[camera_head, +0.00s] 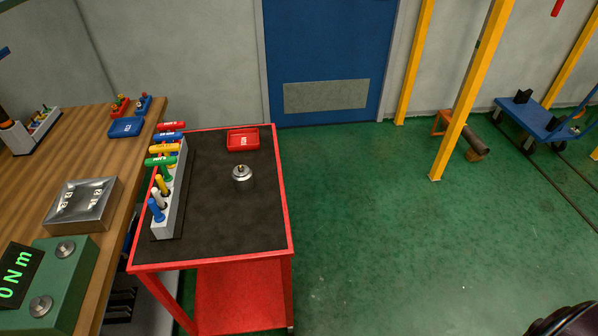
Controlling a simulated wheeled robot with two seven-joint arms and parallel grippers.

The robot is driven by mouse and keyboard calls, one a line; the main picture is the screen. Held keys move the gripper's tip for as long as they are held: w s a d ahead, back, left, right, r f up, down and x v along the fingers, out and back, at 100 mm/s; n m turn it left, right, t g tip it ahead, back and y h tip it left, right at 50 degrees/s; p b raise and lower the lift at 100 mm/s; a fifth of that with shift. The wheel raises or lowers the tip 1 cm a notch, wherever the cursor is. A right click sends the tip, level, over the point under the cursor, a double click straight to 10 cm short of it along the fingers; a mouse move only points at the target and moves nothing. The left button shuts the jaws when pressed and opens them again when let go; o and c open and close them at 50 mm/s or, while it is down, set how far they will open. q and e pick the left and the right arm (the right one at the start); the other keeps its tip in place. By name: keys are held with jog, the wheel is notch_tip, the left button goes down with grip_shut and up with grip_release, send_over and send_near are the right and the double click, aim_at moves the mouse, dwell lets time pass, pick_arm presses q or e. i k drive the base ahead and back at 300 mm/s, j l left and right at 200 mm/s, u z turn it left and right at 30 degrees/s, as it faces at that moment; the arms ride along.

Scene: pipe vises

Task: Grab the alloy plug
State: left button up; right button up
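A small silver metal piece (242,177), round with a short stub on top, stands upright on the black top of the red cart (291,215). It looks like the alloy plug, and nothing touches it. Neither of my grippers shows in the head view, so whether they are open or shut is hidden.
A grey rack (171,205) of colored T-handled tools lines the cart's left side. A red tray (243,139) sits at its back. The wooden bench (75,150) at left bears a metal box (84,204) and green meter (58,280).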

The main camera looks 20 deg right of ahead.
aim_at(243, 182)
jog(key=z, duration=0.15)
jog(key=l+u, duration=0.1)
jog(key=u, duration=0.6)
jog(key=i+l+u, duration=0.1)
jog(key=l+u, duration=0.7)
jog(key=l, duration=0.25)
jog(key=l+u, duration=0.45)
jog(key=k+l, duration=0.05)
jog(key=l, duration=0.05)
